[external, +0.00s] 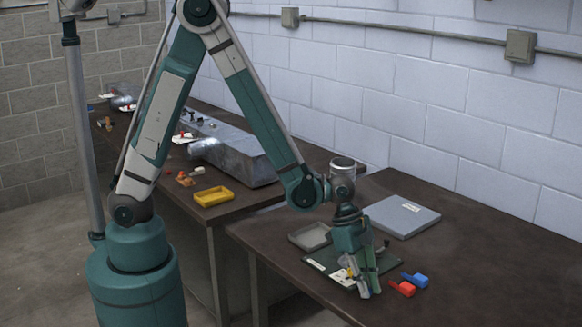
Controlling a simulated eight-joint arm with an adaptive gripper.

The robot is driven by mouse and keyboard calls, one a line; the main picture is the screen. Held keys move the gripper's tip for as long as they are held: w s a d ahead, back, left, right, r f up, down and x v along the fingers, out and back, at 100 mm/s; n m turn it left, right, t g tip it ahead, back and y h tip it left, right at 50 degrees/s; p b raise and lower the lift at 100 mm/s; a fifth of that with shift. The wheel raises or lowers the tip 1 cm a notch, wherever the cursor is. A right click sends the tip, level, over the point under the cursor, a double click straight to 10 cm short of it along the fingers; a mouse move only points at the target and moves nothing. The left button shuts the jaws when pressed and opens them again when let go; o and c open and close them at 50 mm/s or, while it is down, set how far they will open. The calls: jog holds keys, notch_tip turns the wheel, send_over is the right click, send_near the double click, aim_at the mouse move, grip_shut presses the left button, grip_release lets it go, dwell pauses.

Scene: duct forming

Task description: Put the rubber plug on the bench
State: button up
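My gripper (368,293) points down over the near end of the right-hand dark brown bench (470,270), in front of a dark green mat or tray. Its fingers look close together, but the frame does not show whether they are apart or hold something. I cannot pick out the rubber plug with certainty. A small dark piece shows just right of the gripper (381,247), too small to identify. The gripper hides part of the green mat (322,259) and a white and yellow item (343,277) on it.
A red piece (403,289) and a blue piece (418,280) lie right of the gripper. A grey flat slab (402,215) and a shallow grey tray (310,236) are behind. A second bench holds a yellow tray (213,196) and metal duct (235,155). The bench's right side is clear.

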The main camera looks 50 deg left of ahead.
jog(key=shift+f, duration=0.2)
jog(key=o, duration=0.6)
jog(key=shift+r, duration=0.2)
jog(key=p+v, duration=0.1)
jog(key=v, duration=0.6)
jog(key=shift+s+a+r, duration=0.1)
jog(key=shift+a+r, duration=0.05)
dwell(0.3)
dwell(0.8)
